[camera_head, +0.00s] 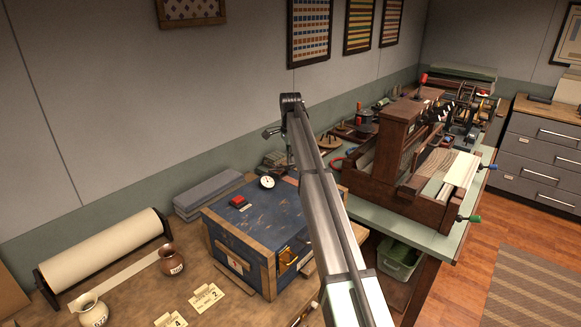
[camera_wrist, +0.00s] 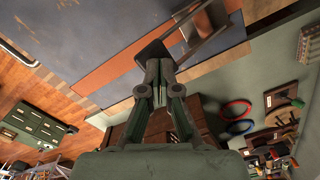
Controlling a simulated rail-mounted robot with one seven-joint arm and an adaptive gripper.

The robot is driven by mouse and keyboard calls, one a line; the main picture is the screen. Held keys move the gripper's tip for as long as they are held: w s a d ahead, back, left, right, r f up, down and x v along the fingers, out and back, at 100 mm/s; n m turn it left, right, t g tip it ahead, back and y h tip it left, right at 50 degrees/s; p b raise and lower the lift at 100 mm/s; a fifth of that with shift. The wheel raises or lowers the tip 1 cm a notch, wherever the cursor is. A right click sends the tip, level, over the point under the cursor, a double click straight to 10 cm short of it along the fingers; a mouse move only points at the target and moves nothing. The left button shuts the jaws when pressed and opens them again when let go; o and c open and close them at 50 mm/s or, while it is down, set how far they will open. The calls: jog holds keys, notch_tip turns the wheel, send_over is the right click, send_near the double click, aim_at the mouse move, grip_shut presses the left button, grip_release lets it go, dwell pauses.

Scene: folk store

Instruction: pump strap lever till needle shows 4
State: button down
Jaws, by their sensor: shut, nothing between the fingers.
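A blue chest with wooden edges (camera_head: 254,228) stands on the workbench in the head view. A small white dial (camera_head: 267,182) sits at its back top edge; its needle is too small to read. In the wrist view, my gripper (camera_wrist: 160,68) is shut and empty. Its fingertips are close to a dark flat paddle (camera_wrist: 153,51) that joins a metal frame (camera_wrist: 203,28), which may be the strap lever. I cannot tell whether they touch. An orange-brown band (camera_wrist: 115,72) runs behind them beside scratched blue panelling (camera_wrist: 80,35).
A red button (camera_head: 239,201) is on the chest's lid and a brass latch (camera_head: 289,256) on its front. A loom (camera_head: 405,165) stands on the green table to the right. Red (camera_wrist: 235,109) and blue rings (camera_wrist: 240,127) lie near my gripper's right.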

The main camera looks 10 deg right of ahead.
aim_at(291, 167)
jog(key=shift+s+d+f+b, duration=0.1)
jog(key=shift+s+f+b, duration=0.1)
jog(key=shift+f, duration=0.75)
jog(key=shift+s+d+f+b, duration=0.1)
jog(key=shift+f+b, duration=0.1)
jog(key=shift+f, duration=0.7)
jog(key=shift+w+a, duration=0.1)
jog(key=shift+w, duration=0.05)
jog(key=shift+r+p, duration=2.2)
jog(key=shift+r, duration=2.45)
